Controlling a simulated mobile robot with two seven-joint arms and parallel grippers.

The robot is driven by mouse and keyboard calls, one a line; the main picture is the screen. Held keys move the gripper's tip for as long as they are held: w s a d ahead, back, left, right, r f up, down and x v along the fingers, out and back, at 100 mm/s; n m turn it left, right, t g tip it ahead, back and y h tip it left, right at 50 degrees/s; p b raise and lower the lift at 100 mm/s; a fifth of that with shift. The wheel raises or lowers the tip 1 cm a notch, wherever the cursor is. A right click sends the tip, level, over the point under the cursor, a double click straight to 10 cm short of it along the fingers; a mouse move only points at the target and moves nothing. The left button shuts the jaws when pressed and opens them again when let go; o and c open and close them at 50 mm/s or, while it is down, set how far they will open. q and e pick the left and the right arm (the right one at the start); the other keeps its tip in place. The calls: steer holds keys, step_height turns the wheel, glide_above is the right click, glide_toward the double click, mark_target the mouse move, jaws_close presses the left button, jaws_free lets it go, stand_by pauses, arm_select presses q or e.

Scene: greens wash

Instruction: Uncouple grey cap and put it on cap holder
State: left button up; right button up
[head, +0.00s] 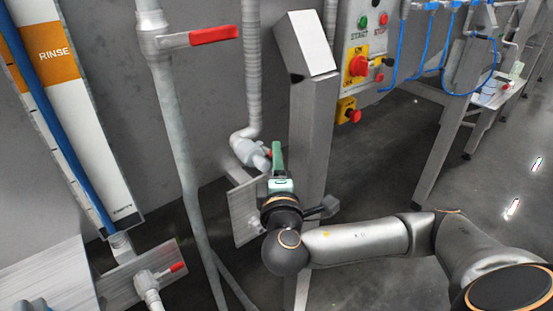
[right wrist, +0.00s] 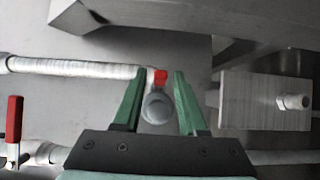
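The grey cap (right wrist: 157,108) is a round end piece beside a small red lever (right wrist: 160,77) on a light grey pipe. In the right wrist view it lies between the green fingers of my right gripper (right wrist: 161,74), with visible gaps on both sides. That gripper is open. In the head view my right gripper (head: 277,157) is at the pipe's lower end fitting (head: 258,155), and its fingers partly hide the cap. A metal plate with a short round stub (right wrist: 292,102), possibly the cap holder, is to the right in the wrist view. My left gripper is not in view.
A grey post (head: 310,130) stands close to the right of my gripper, with a control panel (head: 365,40) behind. A vertical pipe with a red handle (head: 213,36) is to the left. Another plate (head: 125,275) carries a red-handled fitting at lower left.

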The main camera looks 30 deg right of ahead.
jaws_close()
